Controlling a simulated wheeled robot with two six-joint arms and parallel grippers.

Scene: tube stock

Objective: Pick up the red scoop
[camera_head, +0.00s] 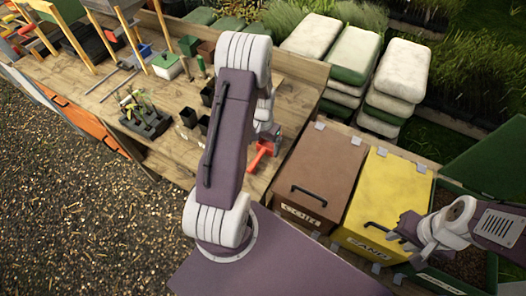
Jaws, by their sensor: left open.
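The red scoop (262,152) lies on the wooden bench (171,152), near its right edge and left of the brown box. My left arm reaches over the bench from the front and hides part of it. My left gripper (272,134) is open just beyond the scoop, pointing down at its far end. I cannot tell whether its fingers touch the scoop. My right gripper (398,231) is over the front right of the yellow box, apart from the scoop; its dark fingers look spread and empty.
A brown box (323,171) and a yellow box (391,196) with handles stand right of the bench. A black seedling tray (146,122) and small black pots (189,117) sit left of my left arm. Stacked sacks (350,55) stand behind. Gravel ground (80,210) is clear.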

